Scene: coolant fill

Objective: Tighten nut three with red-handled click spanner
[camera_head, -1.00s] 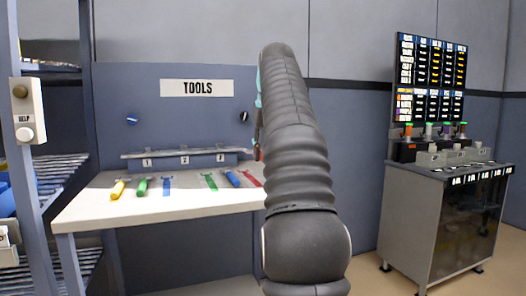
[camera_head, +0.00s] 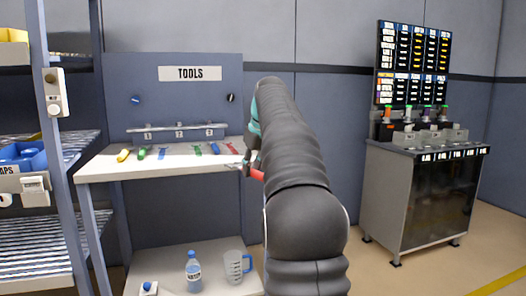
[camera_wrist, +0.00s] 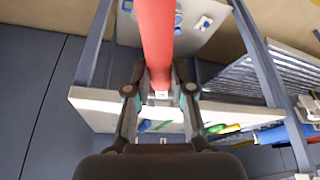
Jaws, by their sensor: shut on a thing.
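My gripper (camera_wrist: 160,88) is shut on a red-handled tool, taken as the click spanner. Its red handle (camera_wrist: 155,45) rises toward the top of the wrist view; the far end is out of that view. In the head view the red handle (camera_head: 257,174) shows beside my dark arm, with a grey metal part to its left, over the tool bench's right front edge. My arm hides part of it. A rail (camera_head: 178,131) with labels 1, 2 and 3 runs along the back of the bench (camera_head: 105,166). I cannot make out nut three.
Yellow, green, blue and red items lie on the bench; the red one (camera_head: 231,148) may be only a marking. A bottle (camera_head: 193,272) and a jug (camera_head: 236,266) stand on the lower shelf. A rack (camera_head: 62,130) stands left, a cabinet (camera_head: 415,205) right. Floor shows between bench and cabinet.

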